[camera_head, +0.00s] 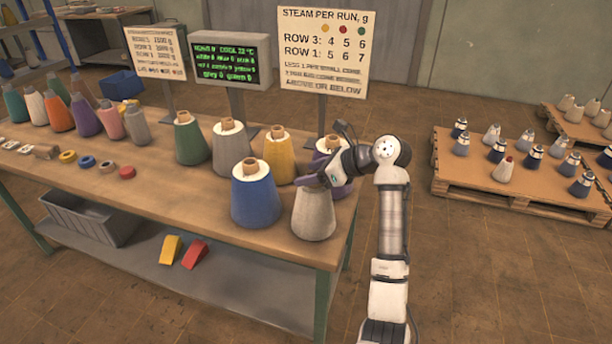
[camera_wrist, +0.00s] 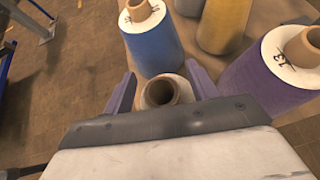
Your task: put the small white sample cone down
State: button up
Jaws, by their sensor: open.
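A pale whitish-grey cone (camera_head: 313,216) stands upright on the table near its front right corner. It best fits the small white sample cone. My gripper (camera_head: 318,178) is at its top, coming from the right, and hides that top in the head view. In the wrist view the cone's brown tube end (camera_wrist: 147,94) sits between the two spread fingers of my gripper (camera_wrist: 160,86), with gaps at both sides. The jaws are open and not closed on the tube.
A blue cone (camera_head: 254,200) stands close on the left. A yellow cone (camera_head: 279,160) and a purple cone (camera_wrist: 265,82) stand close behind. Green and grey cones and sign boards (camera_head: 323,48) are farther back. Pallets (camera_head: 470,180) with several small cones lie right on the floor.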

jog(key=b+v, duration=0.1)
jog(key=v, duration=0.9)
jog(key=shift+b, duration=0.4)
jog(key=shift+d, duration=0.1)
